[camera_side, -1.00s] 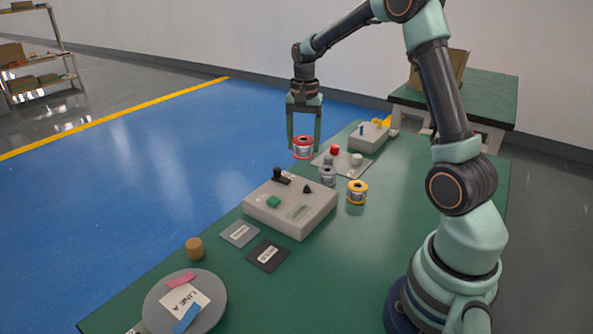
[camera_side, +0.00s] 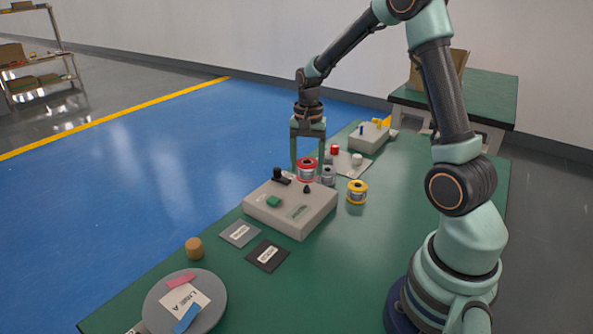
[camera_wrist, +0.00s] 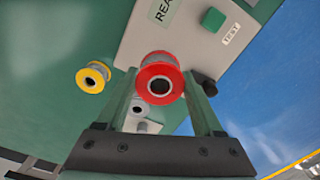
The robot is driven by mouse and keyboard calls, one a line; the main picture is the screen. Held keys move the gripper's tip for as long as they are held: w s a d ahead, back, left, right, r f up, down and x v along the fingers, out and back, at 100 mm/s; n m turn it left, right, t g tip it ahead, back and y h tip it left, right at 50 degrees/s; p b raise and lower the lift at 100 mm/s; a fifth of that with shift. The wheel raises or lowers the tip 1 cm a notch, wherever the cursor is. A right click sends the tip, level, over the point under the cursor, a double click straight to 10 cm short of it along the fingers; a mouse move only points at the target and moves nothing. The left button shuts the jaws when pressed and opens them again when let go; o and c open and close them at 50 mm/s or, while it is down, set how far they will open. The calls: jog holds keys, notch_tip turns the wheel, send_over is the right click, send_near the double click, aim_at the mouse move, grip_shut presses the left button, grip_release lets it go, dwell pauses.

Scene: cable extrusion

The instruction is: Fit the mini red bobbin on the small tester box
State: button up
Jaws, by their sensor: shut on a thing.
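The mini red bobbin (camera_side: 307,170), with red flanges and a grey winding, is between the fingers of my gripper (camera_side: 308,160), which is shut on it. In the wrist view the bobbin (camera_wrist: 161,78) shows its red end face and dark bore. A light grey box (camera_side: 290,207) has a green button (camera_side: 273,201), a black switch (camera_side: 279,174) and a small black cone-shaped peg (camera_side: 306,189). In the wrist view this box (camera_wrist: 190,45) lies behind the bobbin and bears READY and TEST labels. The bobbin appears above its far edge; contact cannot be told.
A grey bobbin (camera_side: 328,176) and a yellow bobbin (camera_side: 357,191) stand right of the box. Behind are a plate with red and white knobs (camera_side: 352,168) and another box (camera_side: 368,140). Two flat cards, a brown cylinder (camera_side: 194,248) and a round disc (camera_side: 208,281) lie in front.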

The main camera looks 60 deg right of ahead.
aim_at(307, 176)
jog(key=shift+f, duration=2.1)
jog(key=shift+f, duration=0.1)
jog(key=o, duration=1.5)
jog(key=shift+r, duration=3.5)
